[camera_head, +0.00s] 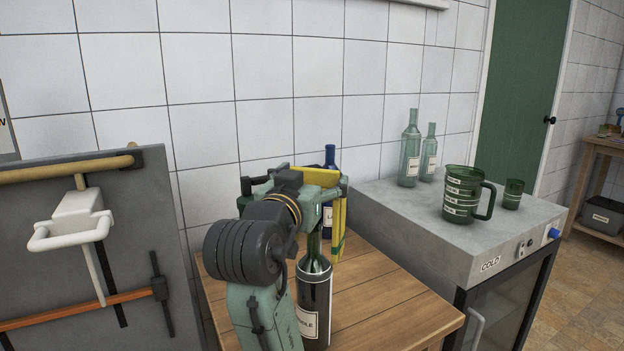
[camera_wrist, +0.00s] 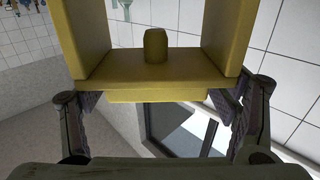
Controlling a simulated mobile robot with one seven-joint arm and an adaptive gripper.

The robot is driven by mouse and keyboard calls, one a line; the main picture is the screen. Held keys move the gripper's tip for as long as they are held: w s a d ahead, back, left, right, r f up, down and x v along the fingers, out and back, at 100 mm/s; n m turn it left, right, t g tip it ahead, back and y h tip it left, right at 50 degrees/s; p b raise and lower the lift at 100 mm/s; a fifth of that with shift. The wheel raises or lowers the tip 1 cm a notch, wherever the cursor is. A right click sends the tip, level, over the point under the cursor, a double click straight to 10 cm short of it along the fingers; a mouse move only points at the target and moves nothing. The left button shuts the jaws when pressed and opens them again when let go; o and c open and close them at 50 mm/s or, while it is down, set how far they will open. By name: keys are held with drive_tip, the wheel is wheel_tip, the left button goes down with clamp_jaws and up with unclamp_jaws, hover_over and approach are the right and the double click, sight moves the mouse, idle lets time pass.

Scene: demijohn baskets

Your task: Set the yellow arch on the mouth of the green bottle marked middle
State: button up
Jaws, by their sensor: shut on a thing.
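The yellow arch (camera_head: 338,215) is held in my gripper (camera_head: 318,188). One leg hangs down beside the green bottle's neck in the head view; my gripper hides other parts. In the wrist view the arch (camera_wrist: 130,64) shows two walls, a crosspiece and a small peg, between the fingers of my gripper (camera_wrist: 160,98). The green bottle (camera_head: 314,262) stands upright in a dark holder on the wooden table, with a partly hidden label ending in "DLE". Its mouth is behind my gripper, so I cannot tell whether the arch touches it.
A blue bottle (camera_head: 330,158) stands close behind my gripper. The grey cabinet (camera_head: 420,222) on the right bears two pale green bottles, a green jug (camera_head: 466,195) and a cup (camera_head: 512,194). The wooden table (camera_head: 375,290) is clear at front right. A tiled wall is behind.

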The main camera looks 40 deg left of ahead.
wheel_tip(320, 180, down, 6)
drive_tip(key=b, duration=0.4)
drive_tip(key=shift+f, duration=0.15)
idle(2.3)
drive_tip(key=shift+r+p, duration=0.4)
drive_tip(key=shift+p, duration=0.3)
idle(1.7)
